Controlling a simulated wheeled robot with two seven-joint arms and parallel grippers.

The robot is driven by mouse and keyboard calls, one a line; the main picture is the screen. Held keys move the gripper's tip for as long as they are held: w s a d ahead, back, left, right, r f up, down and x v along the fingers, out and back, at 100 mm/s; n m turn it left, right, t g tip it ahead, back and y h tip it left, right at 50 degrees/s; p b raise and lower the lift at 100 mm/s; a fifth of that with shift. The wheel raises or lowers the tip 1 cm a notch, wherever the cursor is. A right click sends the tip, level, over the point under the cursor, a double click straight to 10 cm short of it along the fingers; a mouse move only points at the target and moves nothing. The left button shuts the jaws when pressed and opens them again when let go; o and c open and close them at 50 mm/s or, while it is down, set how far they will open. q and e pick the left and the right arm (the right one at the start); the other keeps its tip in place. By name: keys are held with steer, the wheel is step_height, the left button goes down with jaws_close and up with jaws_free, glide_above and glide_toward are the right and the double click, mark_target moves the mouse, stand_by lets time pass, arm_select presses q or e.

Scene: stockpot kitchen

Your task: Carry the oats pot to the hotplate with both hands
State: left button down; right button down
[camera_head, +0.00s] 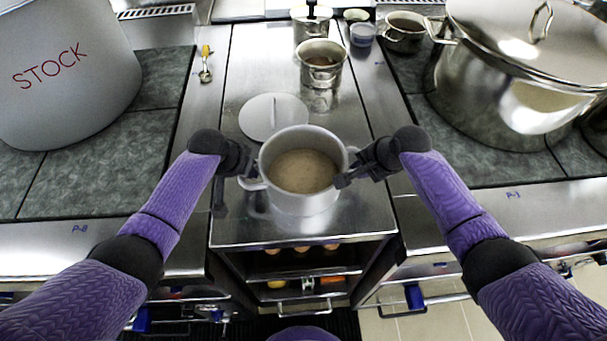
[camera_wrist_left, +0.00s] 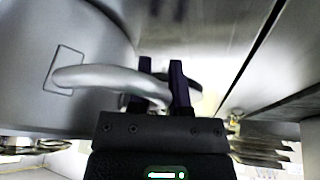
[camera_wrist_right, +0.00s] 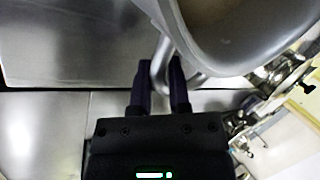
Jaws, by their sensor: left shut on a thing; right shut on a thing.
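The oats pot (camera_head: 302,203) is a silver pot with two loop handles, holding a beige mash, upright over the steel counter in front of me. I cannot tell whether its base touches the counter. My left gripper (camera_head: 249,174) is shut on its left handle; the left wrist view shows the handle (camera_wrist_left: 100,78) running between the fingers. My right gripper (camera_head: 346,176) is shut on the right handle (camera_wrist_right: 162,62), beside the pot wall (camera_wrist_right: 225,50). Dark tiled cooking surfaces (camera_head: 155,123) lie left and right; which is the hotplate I cannot tell.
A round pale lid (camera_head: 272,116) lies just behind the pot, with a smaller pot (camera_head: 321,75) beyond. A big STOCK pot (camera_head: 60,75) stands on the left tiles, a large lidded pot (camera_head: 500,100) on the right. A spoon (camera_head: 205,65) lies at the back left.

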arm_select(q)
steer(key=shift+a, duration=0.1)
arm_select(e)
steer(key=shift+d, duration=0.1)
